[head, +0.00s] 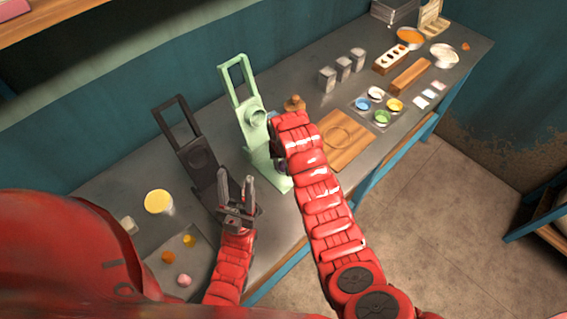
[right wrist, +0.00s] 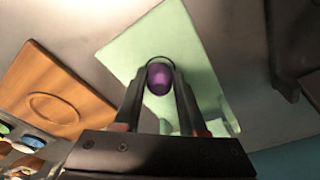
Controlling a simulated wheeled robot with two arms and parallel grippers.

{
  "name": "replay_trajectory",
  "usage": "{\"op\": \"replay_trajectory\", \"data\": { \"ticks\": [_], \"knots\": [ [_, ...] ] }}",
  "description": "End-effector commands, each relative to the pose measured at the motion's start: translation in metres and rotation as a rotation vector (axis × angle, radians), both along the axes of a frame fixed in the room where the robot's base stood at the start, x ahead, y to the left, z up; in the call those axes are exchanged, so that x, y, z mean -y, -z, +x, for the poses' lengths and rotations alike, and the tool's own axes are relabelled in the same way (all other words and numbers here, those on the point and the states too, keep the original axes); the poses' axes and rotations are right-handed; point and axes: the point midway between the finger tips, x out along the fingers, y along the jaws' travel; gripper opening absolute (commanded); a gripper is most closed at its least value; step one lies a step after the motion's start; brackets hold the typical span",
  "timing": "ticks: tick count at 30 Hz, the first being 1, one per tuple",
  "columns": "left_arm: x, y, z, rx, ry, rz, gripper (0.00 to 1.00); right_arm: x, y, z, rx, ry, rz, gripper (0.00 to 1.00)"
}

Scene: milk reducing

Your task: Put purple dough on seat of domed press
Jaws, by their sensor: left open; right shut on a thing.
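The purple dough (right wrist: 160,79) is a small round ball held between the fingertips of my right gripper (right wrist: 161,76). The pale green press (right wrist: 140,48) lies behind the dough in the right wrist view, and a dark curved edge shows around the ball. I cannot tell whether the dough touches the press. I cannot tell for sure which is domed. My left gripper (head: 237,184) is open and empty by the dark press's near end.
A wooden board (head: 345,140) with a ring mark lies right of the green press. A tray (head: 368,110) of coloured bowls and several grey blocks (head: 343,70) are farther right. A yellow-topped cup (head: 158,201) and a tray (head: 194,246) with small dough balls are at left.

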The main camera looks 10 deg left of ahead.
Motion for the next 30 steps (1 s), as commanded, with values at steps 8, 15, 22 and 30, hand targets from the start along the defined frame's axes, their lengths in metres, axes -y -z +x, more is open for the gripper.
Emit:
{"op": "replay_trajectory", "data": {
  "ticks": [8, 15, 22, 30],
  "knots": [
    [0.0000, -0.0002, 0.0000, 0.000, 0.000, 0.000, 0.50, -0.0001, -0.0001, 0.0000, 0.000, 0.000, 0.000, 0.00],
    [0.0000, 0.0014, 0.0001, 0.000, 0.000, 0.000, 0.50, -0.0001, 0.0011, 0.0000, 0.000, 0.000, 0.000, 0.00],
    [-0.0001, 0.0034, 0.0000, 0.000, 0.000, 0.000, 0.50, -0.0001, 0.0024, 0.0000, 0.000, 0.000, 0.000, 0.00],
    [0.0000, 0.0042, 0.0000, 0.000, 0.000, 0.000, 0.50, -0.0001, 0.0029, 0.0001, 0.000, 0.000, 0.000, 0.55]
  ]
}}
